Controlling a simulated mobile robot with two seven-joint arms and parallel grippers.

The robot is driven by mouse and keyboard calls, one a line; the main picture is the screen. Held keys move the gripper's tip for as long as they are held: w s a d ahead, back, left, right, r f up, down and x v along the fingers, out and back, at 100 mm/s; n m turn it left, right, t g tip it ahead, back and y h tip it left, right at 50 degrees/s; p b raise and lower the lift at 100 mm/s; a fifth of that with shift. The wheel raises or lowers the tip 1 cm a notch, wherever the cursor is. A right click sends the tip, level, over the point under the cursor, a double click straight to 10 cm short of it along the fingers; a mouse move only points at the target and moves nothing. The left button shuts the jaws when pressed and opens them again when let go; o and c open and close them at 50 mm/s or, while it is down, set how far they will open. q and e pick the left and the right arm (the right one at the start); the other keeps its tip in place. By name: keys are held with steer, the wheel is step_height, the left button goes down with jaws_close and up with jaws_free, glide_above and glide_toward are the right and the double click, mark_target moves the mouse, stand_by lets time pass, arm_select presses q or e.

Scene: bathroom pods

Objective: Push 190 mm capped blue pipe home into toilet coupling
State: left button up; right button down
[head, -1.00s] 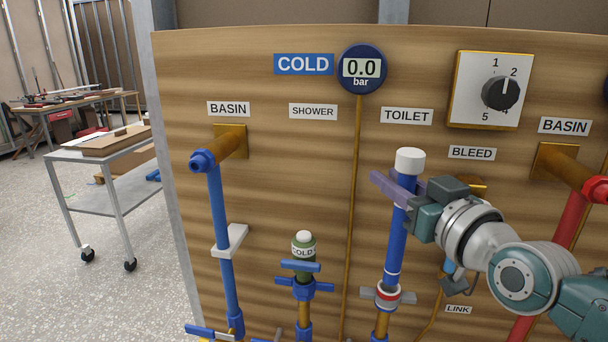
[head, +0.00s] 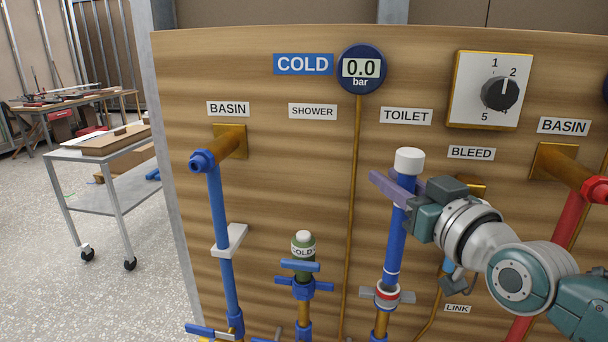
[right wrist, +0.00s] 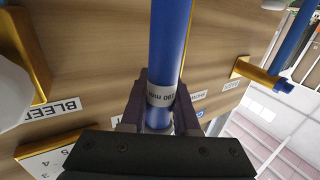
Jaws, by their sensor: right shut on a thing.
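The blue pipe (head: 395,245) with a white cap (head: 409,161) on top stands upright below the TOILET label in the head view. Its lower end meets the toilet coupling (head: 387,296), which has a red and white ring. How deep the pipe sits in it is hard to tell. My right gripper (head: 397,188) is shut around the pipe just below the cap. In the right wrist view the pipe (right wrist: 170,50) runs between the fingers, and its label reads 190 mm. The coupling is out of the right wrist view. My left gripper is not in view.
The cold shower stub with a green capped fitting (head: 303,245) stands left of the toilet pipe. A blue basin pipe (head: 219,215) is further left, and a red basin pipe (head: 568,230) is right, behind my arm. The gauge (head: 361,69) reads 0.0 bar.

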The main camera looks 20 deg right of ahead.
steer(key=shift+f+b, duration=1.6)
steer(key=shift+f, duration=0.15)
steer(key=c, duration=0.8)
jaws_free()
steer(key=shift+o, duration=1.1)
steer(key=shift+s, duration=0.15)
steer(key=s, duration=0.9)
steer(key=shift+s, duration=0.35)
steer(key=shift+a, duration=0.15)
